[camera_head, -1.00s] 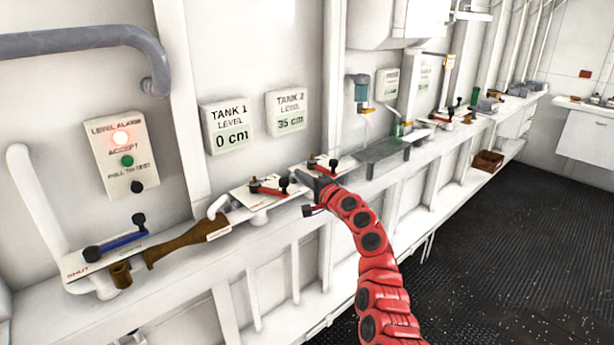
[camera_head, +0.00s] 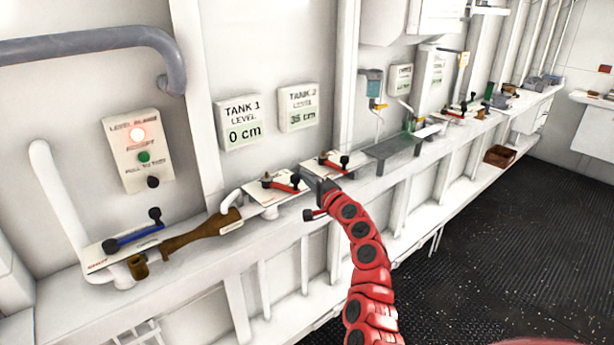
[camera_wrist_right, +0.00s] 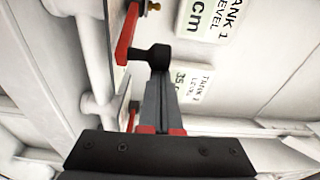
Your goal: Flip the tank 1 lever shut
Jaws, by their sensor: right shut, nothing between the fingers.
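A red lever with a black knob (camera_head: 280,185) lies on a white plate on the ledge, below the tank 1 level panel (camera_head: 241,123), which reads 0 cm. This lever (camera_wrist_right: 127,36) and its black knob (camera_wrist_right: 156,55) also show in the right wrist view. A second red lever (camera_head: 330,164) sits farther along the ledge. The plates' lettering is too small to read. My right gripper (camera_head: 308,182) is shut and empty, just right of the nearer lever's knob. In the wrist view its fingertips (camera_wrist_right: 160,80) are at the knob; contact is unclear. My left gripper is out of view.
The tank 2 panel (camera_head: 298,108) reads 35 cm. A blue lever (camera_head: 133,236) and a brown wooden piece (camera_head: 200,235) are at the left of the ledge. An alarm box (camera_head: 138,150) has a lit red lamp. Dark open floor (camera_head: 500,240) lies at right.

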